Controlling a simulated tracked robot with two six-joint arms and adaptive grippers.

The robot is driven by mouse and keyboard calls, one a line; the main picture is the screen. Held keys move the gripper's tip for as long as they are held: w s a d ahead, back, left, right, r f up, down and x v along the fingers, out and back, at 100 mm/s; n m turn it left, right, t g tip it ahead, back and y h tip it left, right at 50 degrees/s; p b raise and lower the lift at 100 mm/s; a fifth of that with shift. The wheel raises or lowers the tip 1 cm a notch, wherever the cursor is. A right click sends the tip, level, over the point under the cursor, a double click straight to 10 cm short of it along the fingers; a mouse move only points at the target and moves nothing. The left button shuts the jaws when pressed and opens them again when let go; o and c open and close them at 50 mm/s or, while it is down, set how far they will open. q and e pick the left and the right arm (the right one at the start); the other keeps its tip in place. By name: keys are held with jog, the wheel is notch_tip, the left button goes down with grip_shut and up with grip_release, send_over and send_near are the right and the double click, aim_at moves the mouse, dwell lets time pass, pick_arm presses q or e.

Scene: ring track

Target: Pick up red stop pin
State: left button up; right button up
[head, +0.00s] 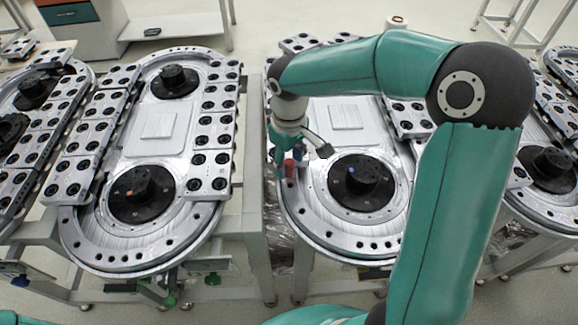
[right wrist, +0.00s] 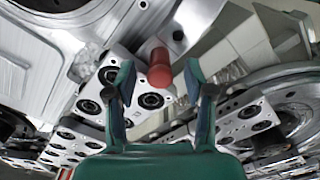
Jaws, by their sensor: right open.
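The red stop pin (head: 290,166) stands on the left side of the middle ring track (head: 345,240), partly hidden by my gripper in the head view. My right gripper (head: 301,156) is over that edge of the track, close to the pin. In the right wrist view the red pin (right wrist: 159,70) shows its round head and shaft between the two spread fingertips of the right gripper (right wrist: 157,86). The fingers are open, and I see a gap on each side of the pin. My left gripper is not in view.
A black round hub (head: 356,180) sits on the track just right of the gripper. Dark-holed carrier blocks (head: 408,118) line the track's right side. Another ring track (head: 150,238) stands to the left, across a narrow gap. A cabinet (head: 85,25) is at the back left.

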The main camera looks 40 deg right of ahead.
grip_shut()
jog(key=shift+r, duration=0.15)
